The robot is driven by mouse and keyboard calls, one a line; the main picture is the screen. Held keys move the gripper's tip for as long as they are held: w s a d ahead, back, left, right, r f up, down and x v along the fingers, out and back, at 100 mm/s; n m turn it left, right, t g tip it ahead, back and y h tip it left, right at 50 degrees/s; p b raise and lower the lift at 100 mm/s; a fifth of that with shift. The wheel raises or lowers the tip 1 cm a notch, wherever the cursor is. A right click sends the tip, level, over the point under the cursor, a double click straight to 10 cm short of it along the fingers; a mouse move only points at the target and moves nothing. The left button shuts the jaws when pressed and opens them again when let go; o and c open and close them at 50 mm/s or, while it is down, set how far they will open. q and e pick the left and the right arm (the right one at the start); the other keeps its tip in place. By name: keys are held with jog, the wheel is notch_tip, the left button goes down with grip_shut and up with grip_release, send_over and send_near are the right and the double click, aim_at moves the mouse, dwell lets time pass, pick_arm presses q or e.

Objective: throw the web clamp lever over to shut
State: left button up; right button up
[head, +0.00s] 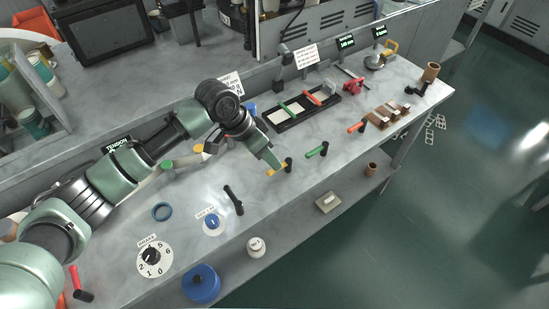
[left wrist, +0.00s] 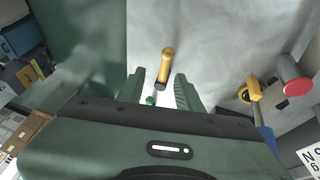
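Several short levers with coloured handles lie along the bench front; no readable label shows which is the web clamp lever. The nearest to my left gripper (head: 272,158) is a yellow-handled lever with a black end (head: 279,169). The gripper is just above and behind it, pointing down. In the left wrist view, my two green fingers (left wrist: 157,88) are apart, and the yellow lever (left wrist: 166,65) shows beyond and between their tips, seemingly not gripped. A green-handled lever (head: 317,151) and a red-handled lever (head: 357,126) are to its right. My right gripper is not in view.
A black-framed tray (head: 300,108) with green and red bars lies behind the levers. A black handle (head: 233,200), a blue knob (head: 212,222) and a numbered dial (head: 153,256) are to the left. A lower shelf (head: 300,222) runs below the bench front.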

pick_arm(q)
jog(key=x, duration=0.3)
jog(key=shift+w, duration=0.15)
jog(key=shift+w+d+f, duration=0.15)
jog(key=shift+w+f, duration=0.2)
jog(key=shift+f, duration=0.3)
jog(key=shift+s, duration=0.1)
grip_shut()
jog(key=shift+r, duration=0.1)
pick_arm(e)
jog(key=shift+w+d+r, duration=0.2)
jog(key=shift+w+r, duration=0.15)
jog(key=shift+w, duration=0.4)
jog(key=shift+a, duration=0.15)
